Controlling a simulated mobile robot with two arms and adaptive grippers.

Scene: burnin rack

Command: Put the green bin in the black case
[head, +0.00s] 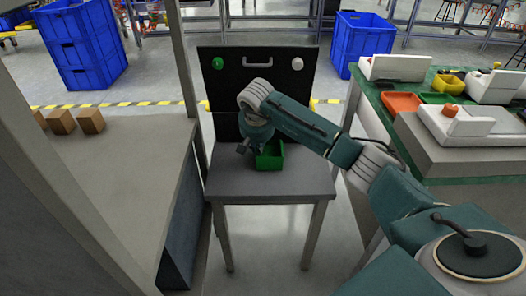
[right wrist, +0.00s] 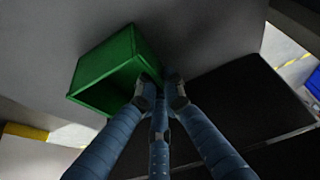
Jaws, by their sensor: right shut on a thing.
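The green bin (head: 270,156) is a small open box at the small grey table, near its back edge. It also shows in the right wrist view (right wrist: 112,72), its open side towards the lower left. My right gripper (head: 248,148) reaches down at the bin's left side. In the right wrist view my right fingers (right wrist: 160,92) are shut on the bin's near wall. The black case (head: 300,95) stands behind the bin, with an upright black panel bearing a handle and two round knobs. Its lower part is partly hidden by my arm. My left gripper is not in view.
The small grey table (head: 300,185) has a clear front half. A grey bench (head: 120,190) with several small brown boxes (head: 91,121) stands close on the left. A green-topped workbench (head: 450,180) with orange and yellow bins is on the right. Blue crates (head: 85,50) stand behind.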

